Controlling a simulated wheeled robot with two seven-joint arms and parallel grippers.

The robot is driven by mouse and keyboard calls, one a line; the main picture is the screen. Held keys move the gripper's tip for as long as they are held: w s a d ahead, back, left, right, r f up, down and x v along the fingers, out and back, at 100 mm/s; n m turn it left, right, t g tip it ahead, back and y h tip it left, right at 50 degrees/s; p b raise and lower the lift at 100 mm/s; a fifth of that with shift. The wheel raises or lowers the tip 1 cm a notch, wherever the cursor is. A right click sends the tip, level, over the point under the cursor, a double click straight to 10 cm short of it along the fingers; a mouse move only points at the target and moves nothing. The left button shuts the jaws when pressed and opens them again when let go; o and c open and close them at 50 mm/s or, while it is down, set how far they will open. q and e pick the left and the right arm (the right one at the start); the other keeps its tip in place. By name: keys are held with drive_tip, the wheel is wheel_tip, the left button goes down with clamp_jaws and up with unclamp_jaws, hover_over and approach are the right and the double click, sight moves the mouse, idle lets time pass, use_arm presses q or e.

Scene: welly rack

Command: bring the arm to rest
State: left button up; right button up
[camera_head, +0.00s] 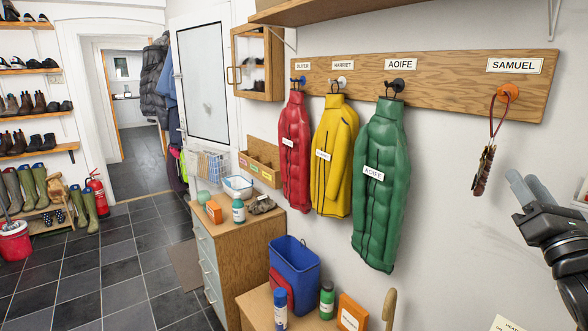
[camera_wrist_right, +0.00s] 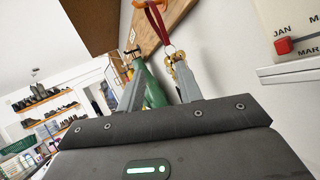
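My right gripper (camera_head: 519,180) is at the right edge of the head view, to the right of a bunch of keys (camera_head: 484,170) and apart from it. In the right wrist view its two fingers (camera_wrist_right: 159,64) stand apart with nothing held between them. The keys hang by a red strap (camera_head: 497,115) from the orange hook (camera_head: 508,92) under the SAMUEL label. In the right wrist view the strap (camera_wrist_right: 156,22) hangs beyond the fingertips, and the right finger partly overlaps the keys. My left gripper is not in view.
Red (camera_head: 295,150), yellow (camera_head: 334,155) and green (camera_head: 381,185) coats hang on the wooden peg rail (camera_head: 440,80). The tiled floor (camera_head: 110,275) at left is mostly clear.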

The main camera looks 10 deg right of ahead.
wheel_tip(320, 180, down, 31)
drive_tip(key=s+a+m+g, duration=0.2)
drive_tip(key=s+m+g, duration=0.1)
drive_tip(key=m+g, duration=0.9)
drive_tip(key=s+a+f+m+g+y, duration=0.1)
drive_tip(key=s+a+f+m, duration=0.35)
drive_tip(key=f, duration=0.25)
drive_tip(key=s+a+f+m+g, duration=0.2)
drive_tip(key=s+a+f+m, duration=0.15)
drive_tip(key=f+m, duration=0.2)
drive_tip(key=s+a+f+m+g+y, duration=0.25)
drive_tip(key=s+a+f, duration=0.2)
drive_tip(key=a, duration=0.25)
drive_tip(key=s+a+f+m+g+y, duration=0.1)
drive_tip(key=s+a+f+m+g, duration=0.1)
drive_tip(key=s+a+f+m, duration=0.35)
wheel_tip(320, 180, down, 25)
drive_tip(key=s+a+n+g, duration=0.1)
drive_tip(key=s+n+g, duration=0.1)
drive_tip(key=s+d+f, duration=0.3)
drive_tip(key=s+f, duration=1.2)
drive_tip(key=s, duration=0.1)
drive_tip(key=shift+f+g, duration=0.25)
drive_tip(key=shift+g, duration=0.1)
